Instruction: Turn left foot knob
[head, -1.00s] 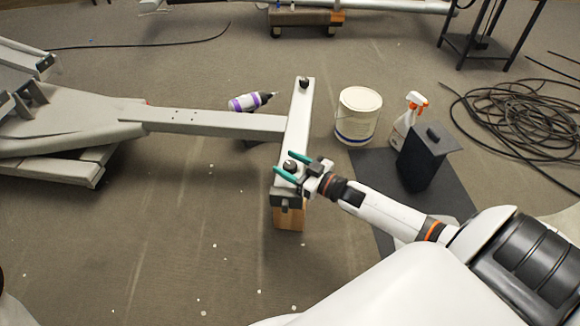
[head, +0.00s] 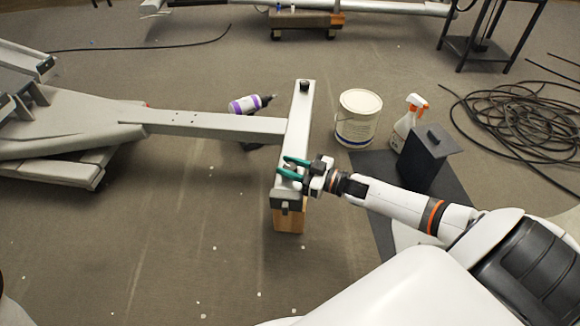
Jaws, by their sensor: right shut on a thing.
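The grey elliptical frame (head: 210,123) ends in a white crossbar (head: 299,122) that runs from far to near. A black foot knob (head: 304,86) stands on the crossbar's far end. My right gripper (head: 281,168) is at the near end of the crossbar, its green fingers shut on the near foot knob, which the fingers and gripper body mostly hide. A wooden block (head: 289,219) stands under the crossbar's near end. My left gripper is not in view.
A white bucket (head: 357,118), a spray bottle (head: 408,122) and a black box (head: 424,160) stand right of the crossbar. Black cable (head: 520,115) lies coiled at right. The floor in front is clear.

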